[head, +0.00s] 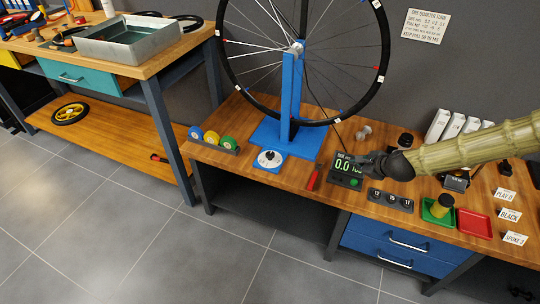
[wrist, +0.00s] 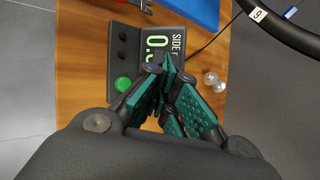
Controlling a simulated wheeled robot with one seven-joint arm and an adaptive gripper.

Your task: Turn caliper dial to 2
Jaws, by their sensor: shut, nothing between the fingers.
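A round white dial (head: 269,159) with a dark knob in its middle sits on a small blue plate at the front of the blue wheel stand (head: 291,95). It looks like the caliper dial; its markings are too small to read. My gripper (head: 360,164) is well to the right of the dial, at the black display box (head: 344,181) with green digits. In the wrist view my gripper (wrist: 165,66) is shut and empty, its fingertips in front of the display (wrist: 158,42) and covering part of its text. I cannot tell whether they touch it. The dial is not clear in the wrist view.
A spoked wheel (head: 381,67) rises on the stand behind the dial. A rack of coloured rolls (head: 213,140) stands left of the dial, and a red-handled tool (head: 313,180) lies to its right. Numbered black blocks (head: 390,200) and red (head: 475,224) and green trays fill the right side.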

